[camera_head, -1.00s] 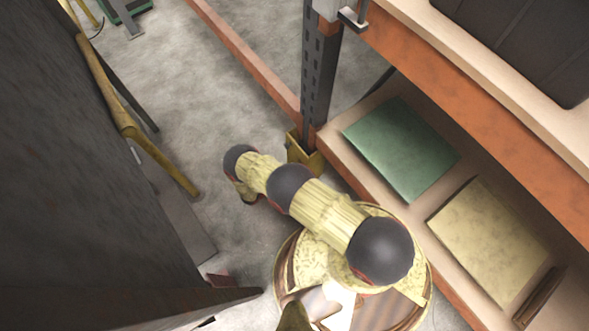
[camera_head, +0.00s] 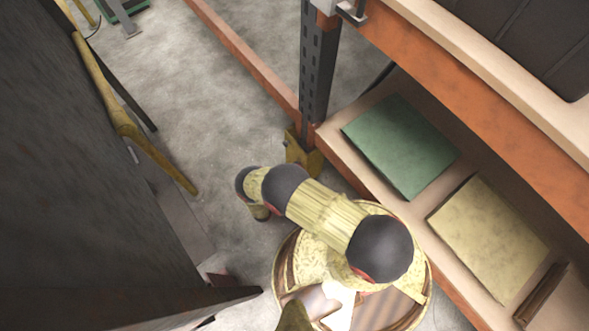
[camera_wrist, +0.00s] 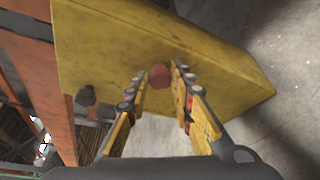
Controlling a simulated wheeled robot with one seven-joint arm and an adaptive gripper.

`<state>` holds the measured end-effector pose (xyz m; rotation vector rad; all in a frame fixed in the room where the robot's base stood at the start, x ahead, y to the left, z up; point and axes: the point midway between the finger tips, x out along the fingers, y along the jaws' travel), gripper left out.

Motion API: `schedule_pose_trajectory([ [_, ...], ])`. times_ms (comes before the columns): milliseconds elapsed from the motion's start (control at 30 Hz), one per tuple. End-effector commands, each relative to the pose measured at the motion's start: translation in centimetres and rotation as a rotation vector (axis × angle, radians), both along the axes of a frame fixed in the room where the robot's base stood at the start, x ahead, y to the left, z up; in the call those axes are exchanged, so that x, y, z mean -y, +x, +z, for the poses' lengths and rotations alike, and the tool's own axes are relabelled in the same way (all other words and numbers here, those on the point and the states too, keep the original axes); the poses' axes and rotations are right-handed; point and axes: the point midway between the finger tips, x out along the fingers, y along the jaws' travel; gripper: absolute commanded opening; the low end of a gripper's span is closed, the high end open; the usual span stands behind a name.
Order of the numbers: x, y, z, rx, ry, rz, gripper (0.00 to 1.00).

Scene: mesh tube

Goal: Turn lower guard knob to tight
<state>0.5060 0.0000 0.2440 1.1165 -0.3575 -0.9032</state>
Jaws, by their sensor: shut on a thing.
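A yellow guard (camera_wrist: 120,45) fills much of the wrist view, with a round reddish knob (camera_wrist: 159,76) on its face. My gripper (camera_wrist: 160,78) has one finger on each side of the knob, shut on it. Which way the knob is turned cannot be told, as no marking is readable. The knob and fingertips are hidden there.
The rack's lower shelf (camera_head: 385,190) holds a green box (camera_head: 400,145) and a yellowish box (camera_head: 488,238). An orange beam (camera_head: 470,95) runs above it. A dark smaller knob or bolt (camera_wrist: 86,96) sits left of the fingers. Open concrete floor (camera_head: 215,120) lies left of the post.

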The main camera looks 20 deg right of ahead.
Motion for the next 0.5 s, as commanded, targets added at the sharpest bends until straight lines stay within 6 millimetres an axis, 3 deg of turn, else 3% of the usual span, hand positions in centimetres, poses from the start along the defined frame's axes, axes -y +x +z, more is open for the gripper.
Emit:
schedule_pose_trajectory([
  [500,0.17,-0.32,-0.62,0.445,0.144,-0.001,0.0],
])
